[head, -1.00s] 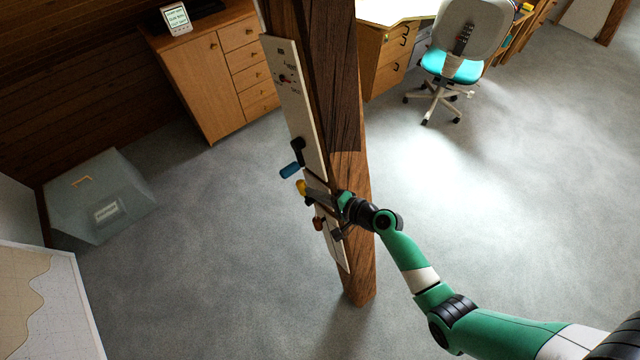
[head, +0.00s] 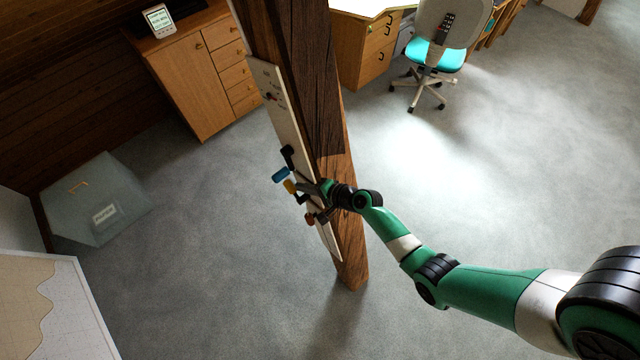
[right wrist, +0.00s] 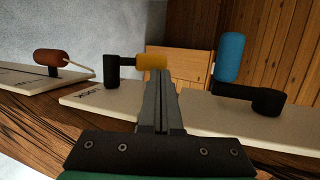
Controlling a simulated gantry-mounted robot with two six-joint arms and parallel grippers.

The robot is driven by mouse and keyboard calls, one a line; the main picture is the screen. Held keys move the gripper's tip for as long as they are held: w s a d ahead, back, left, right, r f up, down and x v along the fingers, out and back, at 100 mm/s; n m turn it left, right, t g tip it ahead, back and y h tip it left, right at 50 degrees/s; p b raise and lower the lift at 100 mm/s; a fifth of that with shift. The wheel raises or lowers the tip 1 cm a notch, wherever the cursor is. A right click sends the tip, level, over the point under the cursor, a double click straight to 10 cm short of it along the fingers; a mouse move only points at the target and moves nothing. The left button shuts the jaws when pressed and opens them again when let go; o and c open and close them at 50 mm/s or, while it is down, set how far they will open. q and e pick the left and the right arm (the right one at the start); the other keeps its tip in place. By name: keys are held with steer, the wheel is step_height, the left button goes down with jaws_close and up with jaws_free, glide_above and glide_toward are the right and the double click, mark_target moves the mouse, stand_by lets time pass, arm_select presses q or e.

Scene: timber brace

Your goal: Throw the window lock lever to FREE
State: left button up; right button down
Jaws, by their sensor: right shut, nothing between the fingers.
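A white panel (head: 285,105) on a timber post carries three levers with coloured handles. The blue handle (head: 281,174) is uppermost, the yellow handle (head: 290,187) just below it, and the red-brown handle (head: 310,219) lowest. My right gripper (head: 300,188) is shut and empty, at the yellow handle. In the right wrist view its fingertips (right wrist: 160,85) are at the yellow handle (right wrist: 153,62), partly in front of it; I cannot tell whether they touch. The blue handle (right wrist: 229,57) stands to the right. My left gripper is out of view.
The timber post (head: 318,90) stands close behind the panel. A wooden cabinet (head: 190,85), a grey box (head: 95,200), a desk (head: 365,50) and an office chair (head: 437,50) stand around. The carpeted floor between them is clear.

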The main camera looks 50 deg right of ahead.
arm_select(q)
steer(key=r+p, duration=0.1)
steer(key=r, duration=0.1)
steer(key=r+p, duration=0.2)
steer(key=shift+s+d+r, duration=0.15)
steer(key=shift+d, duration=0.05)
arm_select(e)
steer(key=s+d+r, duration=0.1)
steer(key=s+r, duration=0.7)
steer(key=r, duration=0.1)
steer(key=shift+d+r, duration=0.2)
steer(key=shift+d, duration=0.1)
steer(key=shift+w, duration=0.1)
